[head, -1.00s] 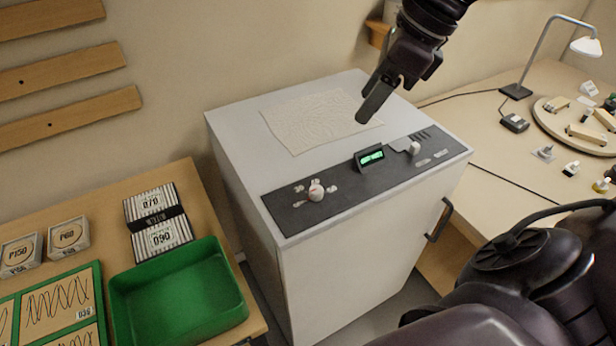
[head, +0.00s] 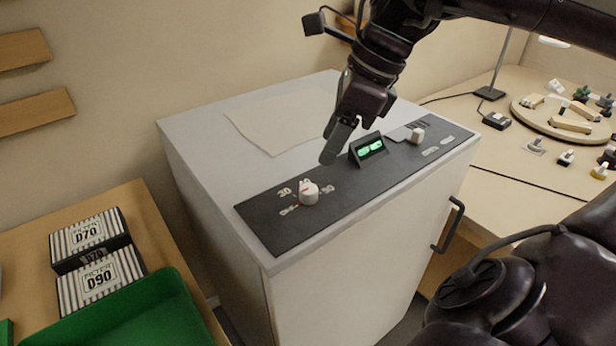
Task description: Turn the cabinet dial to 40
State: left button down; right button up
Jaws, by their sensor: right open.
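The white dial (head: 309,194) sits on the left part of the dark control panel (head: 272,229) on top of the white cabinet (head: 350,262). Pale number marks surround it; I can make out 30 to its upper left, and the others are partly hidden or hard to read. A small red mark shows on the dial. My right gripper (head: 335,145) is open and empty above the panel, behind and to the right of the dial and apart from it. My left gripper is not in view.
A green-lit display (head: 369,148) stands up from the panel close to my right gripper. A white switch knob (head: 416,136) is farther right. A cloth sheet (head: 275,122) lies on the cabinet top. A door handle (head: 450,225) projects at the front right. A green tray (head: 140,312) is at lower left.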

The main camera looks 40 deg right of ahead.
aim_at(309, 188)
jog(key=x, duration=0.4)
jog(key=b+x, duration=0.1)
jog(key=x, duration=0.4)
jog(key=shift+s+d+f, duration=0.1)
jog(key=shift+f, duration=0.35)
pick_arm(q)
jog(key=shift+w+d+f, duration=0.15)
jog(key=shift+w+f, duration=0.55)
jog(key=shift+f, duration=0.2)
pick_arm(e)
jog(key=c, duration=1)
jog(key=shift+o, duration=0.2)
